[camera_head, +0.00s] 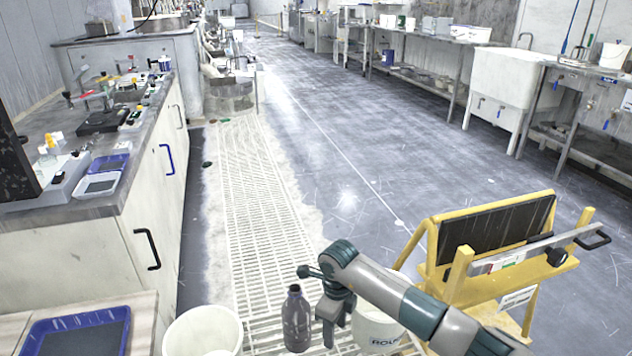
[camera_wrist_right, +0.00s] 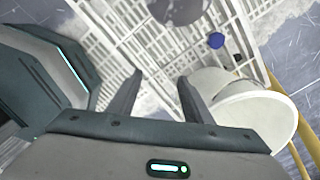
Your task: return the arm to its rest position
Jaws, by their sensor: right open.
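My right arm (camera_head: 395,297) comes in from the lower right and is bent over the floor. My right gripper (camera_head: 333,322) points down at its end, just right of a dark grey bottle (camera_head: 296,325) and beside a white bucket (camera_head: 376,332). In the right wrist view the gripper (camera_wrist_right: 162,82) has its two fingers apart, with nothing between them but the white floor grating behind. The white bucket (camera_wrist_right: 250,108) shows to the right of the fingers there. The arm partly hides the bucket in the head view. My left gripper is not in view.
A yellow stand (camera_head: 462,262) holding a dark panel (camera_head: 492,240) is close on the right. Another white bucket (camera_head: 203,332) and a blue tray (camera_head: 80,335) are at lower left. A cabinet bench (camera_head: 150,215) lines the left. The floor (camera_head: 330,130) beyond is open.

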